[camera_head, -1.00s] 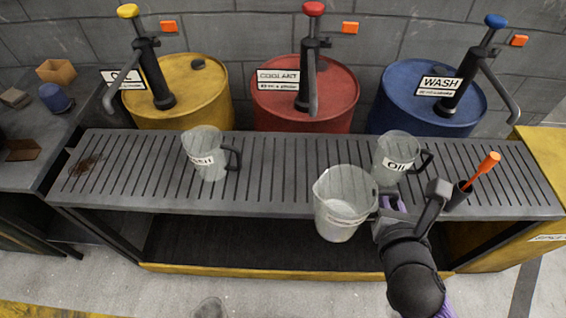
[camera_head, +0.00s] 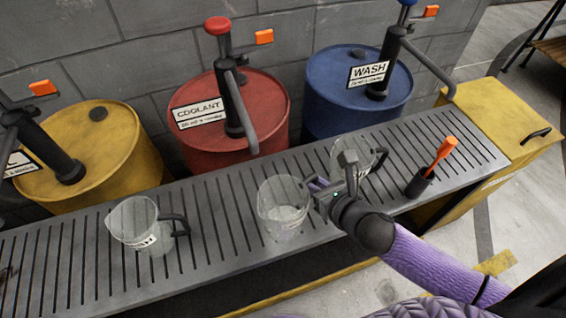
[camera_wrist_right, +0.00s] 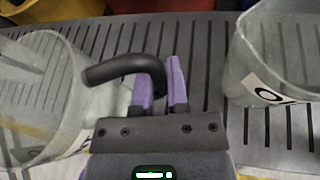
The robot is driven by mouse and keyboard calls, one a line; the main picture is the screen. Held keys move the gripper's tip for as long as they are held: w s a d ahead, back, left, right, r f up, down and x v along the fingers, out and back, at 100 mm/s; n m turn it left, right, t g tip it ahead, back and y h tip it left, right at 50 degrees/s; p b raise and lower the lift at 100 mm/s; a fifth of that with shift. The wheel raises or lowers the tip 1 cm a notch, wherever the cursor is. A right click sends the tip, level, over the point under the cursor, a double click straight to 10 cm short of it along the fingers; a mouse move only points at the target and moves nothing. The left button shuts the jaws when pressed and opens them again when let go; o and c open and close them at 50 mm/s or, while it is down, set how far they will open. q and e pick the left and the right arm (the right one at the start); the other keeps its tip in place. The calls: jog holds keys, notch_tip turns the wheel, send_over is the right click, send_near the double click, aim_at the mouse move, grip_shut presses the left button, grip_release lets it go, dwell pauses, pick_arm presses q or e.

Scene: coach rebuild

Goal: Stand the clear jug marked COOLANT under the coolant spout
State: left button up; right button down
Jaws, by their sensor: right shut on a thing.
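My right gripper (camera_head: 320,194) is shut on the black handle (camera_wrist_right: 130,68) of a clear jug (camera_head: 280,203). The held jug is upright, over the slatted bench near its front edge; whether it touches the slats I cannot tell. Its label is too small to read. The wrist view shows this jug (camera_wrist_right: 35,85) at the left, tilted in the picture. The red drum (camera_head: 240,105) carries the COOLANT sign (camera_head: 198,112). Its pump spout (camera_head: 243,120) hangs behind and left of the held jug. My left gripper is not in view.
A clear jug (camera_head: 135,222) stands left on the slatted bench (camera_head: 215,235). The OIL jug (camera_head: 352,150) stands just behind my right gripper and also shows in the wrist view (camera_wrist_right: 285,55). An orange-handled tool (camera_head: 443,152) stands in a black cup. Yellow and blue drums flank the red one.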

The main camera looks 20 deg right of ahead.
jog(key=b+x, duration=0.4)
jog(key=x, duration=0.6)
jog(key=shift+w+a+f+b, duration=0.1)
jog(key=shift+w+b, duration=0.15)
jog(key=shift+b, duration=0.05)
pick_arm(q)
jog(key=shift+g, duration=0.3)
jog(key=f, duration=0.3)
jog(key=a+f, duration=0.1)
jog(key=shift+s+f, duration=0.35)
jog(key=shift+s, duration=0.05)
